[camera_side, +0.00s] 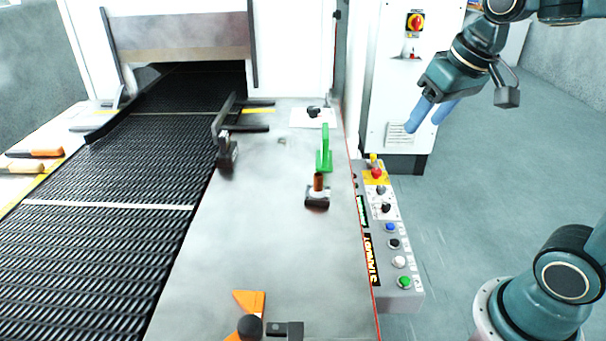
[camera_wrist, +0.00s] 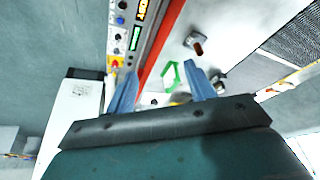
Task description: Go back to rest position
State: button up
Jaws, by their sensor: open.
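My gripper (camera_side: 432,115) has two blue fingers and hangs in the air at the upper right of the side view, to the right of the steel table and in front of the white cabinet. In the wrist view its blue fingers (camera_wrist: 163,92) stand apart with nothing held between them. The gripper is open and empty, clear of every object.
A black mesh belt (camera_side: 110,178) runs along the left. The steel table (camera_side: 262,215) bears a green part (camera_side: 325,150), a copper-coloured piece on a dark block (camera_side: 318,190) and orange pieces (camera_side: 250,300). A button panel (camera_side: 393,240) lines its right edge. Floor beyond is clear.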

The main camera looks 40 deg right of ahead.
jog(key=s+a+f+n+t, duration=0.1)
jog(key=s+a+f+n, duration=0.1)
jog(key=s, duration=0.7)
jog(key=shift+s+a+f+y, duration=0.35)
jog(key=shift+a+f, duration=0.15)
jog(key=shift+a, duration=0.2)
